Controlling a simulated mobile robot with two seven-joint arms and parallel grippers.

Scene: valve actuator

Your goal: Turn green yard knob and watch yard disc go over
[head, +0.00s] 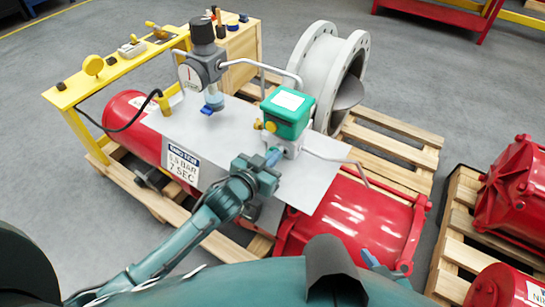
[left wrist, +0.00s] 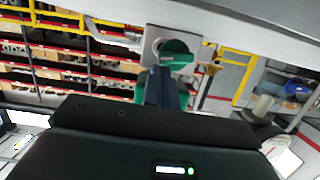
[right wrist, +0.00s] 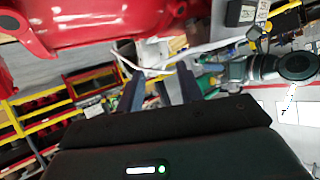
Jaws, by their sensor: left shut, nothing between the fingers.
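A green knob (left wrist: 174,52) shows in the left wrist view, on a pale panel just beyond my left gripper's fingertips. The fingers overlap its lower edge, and I cannot tell whether they touch it. My left gripper (head: 272,157) is shut and empty, just below the green box (head: 289,108) with a white label on top. The knob itself is not clear in the head view. A grey disc (head: 349,94) sits tilted inside the bore of the grey flanged pipe (head: 318,62). My right gripper (right wrist: 160,82) is open and empty, low beside the red cylinder.
A gauge unit with a black knob (head: 202,30) stands left of the green box. Thin grey tubes (head: 338,160) run around it. The red cylinder (head: 350,222) lies on a pallet. A yellow rail (head: 92,72) stands at left; more red units (head: 515,195) are at right.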

